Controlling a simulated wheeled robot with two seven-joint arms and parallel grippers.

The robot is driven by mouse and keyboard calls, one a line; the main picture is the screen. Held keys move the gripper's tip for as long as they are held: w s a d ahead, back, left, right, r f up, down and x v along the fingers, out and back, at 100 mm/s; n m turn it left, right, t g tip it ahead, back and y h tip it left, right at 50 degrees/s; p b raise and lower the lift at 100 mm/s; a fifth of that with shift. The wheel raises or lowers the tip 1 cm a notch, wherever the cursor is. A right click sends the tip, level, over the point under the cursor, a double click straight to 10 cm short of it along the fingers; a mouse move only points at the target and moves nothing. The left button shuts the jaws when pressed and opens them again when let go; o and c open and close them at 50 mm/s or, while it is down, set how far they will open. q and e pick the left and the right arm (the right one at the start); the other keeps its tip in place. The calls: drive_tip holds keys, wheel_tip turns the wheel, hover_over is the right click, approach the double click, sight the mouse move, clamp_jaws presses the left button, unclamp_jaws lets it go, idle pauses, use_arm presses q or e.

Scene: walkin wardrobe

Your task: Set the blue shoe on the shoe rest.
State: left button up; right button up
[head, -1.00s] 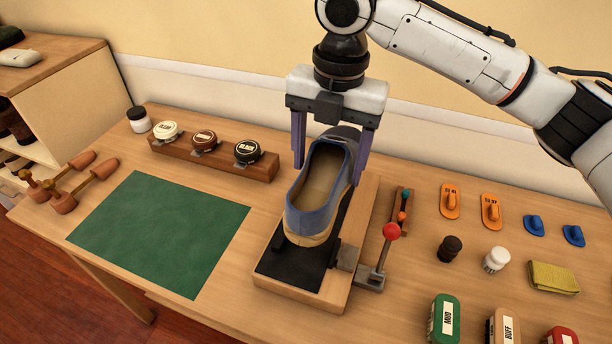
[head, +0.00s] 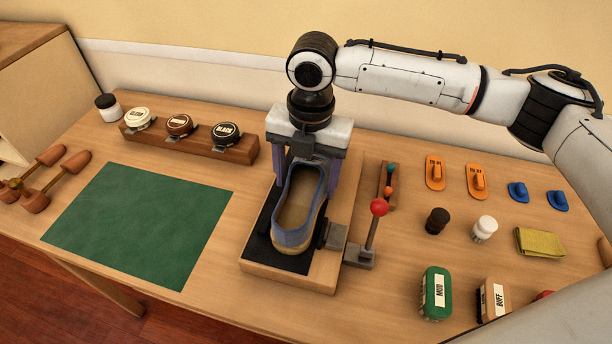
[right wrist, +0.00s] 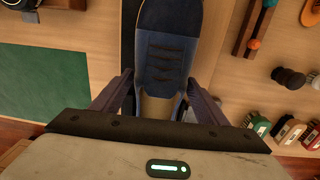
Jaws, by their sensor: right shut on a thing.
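The blue shoe (head: 293,236) has a tan sole and tan lining and is at the black pad of the shoe rest (head: 290,277), its near end toward the front. It looks level along the pad; I cannot tell whether its sole touches. My right gripper (head: 304,184) comes from above and is shut on the shoe around its far part, one finger on each side. In the right wrist view, the shoe (right wrist: 168,50) shows dark laces between the fingers. My left gripper is not in view.
A lever with a red knob (head: 379,207) stands right of the rest. A green mat (head: 140,225) lies left. Three polish tins (head: 180,124) sit in a wooden holder behind it. Brushes, including a green one (head: 436,292), and a folded cloth (head: 540,242) are on the right.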

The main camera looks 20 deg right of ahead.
sight(308, 190)
drive_tip(key=o, duration=1.5)
drive_tip(key=shift+c, duration=0.2)
wheel_tip(308, 190, up, 12)
drive_tip(key=shift+s+d, duration=0.15)
drive_tip(key=shift+d, duration=0.05)
